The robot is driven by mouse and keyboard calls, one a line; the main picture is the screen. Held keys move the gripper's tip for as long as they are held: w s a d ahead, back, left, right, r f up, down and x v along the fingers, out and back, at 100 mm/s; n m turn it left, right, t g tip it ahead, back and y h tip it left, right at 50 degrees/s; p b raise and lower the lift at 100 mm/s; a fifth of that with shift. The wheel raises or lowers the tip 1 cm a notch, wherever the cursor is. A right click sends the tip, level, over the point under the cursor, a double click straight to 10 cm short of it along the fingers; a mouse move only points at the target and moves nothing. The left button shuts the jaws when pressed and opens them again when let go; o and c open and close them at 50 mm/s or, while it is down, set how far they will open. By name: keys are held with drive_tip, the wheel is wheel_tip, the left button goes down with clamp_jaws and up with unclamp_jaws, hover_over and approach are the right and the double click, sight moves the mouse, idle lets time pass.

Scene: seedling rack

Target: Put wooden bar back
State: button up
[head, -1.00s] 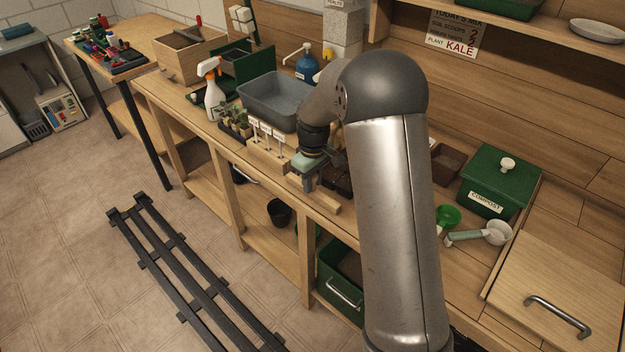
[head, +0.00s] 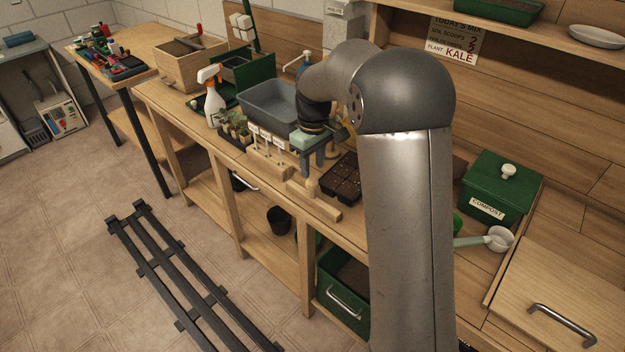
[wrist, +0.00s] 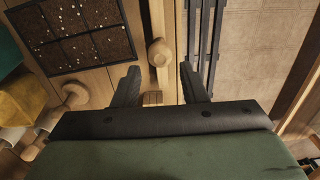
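The wooden bar (head: 325,207) lies along the front edge of the bench, with a round knob (head: 312,187) standing up from it. In the wrist view the wooden bar (wrist: 164,18) runs up the picture and its knob (wrist: 160,52) shows just beyond the fingertips. My gripper (head: 314,168) is above and slightly behind the bar in the head view. In the wrist view my gripper (wrist: 160,76) has its two fingers apart with nothing held between them.
A dark seedling tray (head: 341,178) with soil is right of the bar. A wooden block (head: 268,163) with white labels is left of it, near potted seedlings and a grey basin (head: 270,103). A yellow object (wrist: 22,100) and a wooden knobbed piece (wrist: 75,93) are near the left finger.

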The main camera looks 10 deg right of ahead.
wheel_tip(320, 180, up, 3)
drive_tip(key=shift+s+r, duration=0.1)
drive_tip(key=shift+r, duration=0.05)
drive_tip(key=s+f+m, duration=0.2)
drive_tip(key=s+m, duration=0.4)
drive_tip(key=s, duration=2.5)
drive_tip(key=shift+s+a+m, duration=0.3)
drive_tip(key=shift+s+m, duration=0.1)
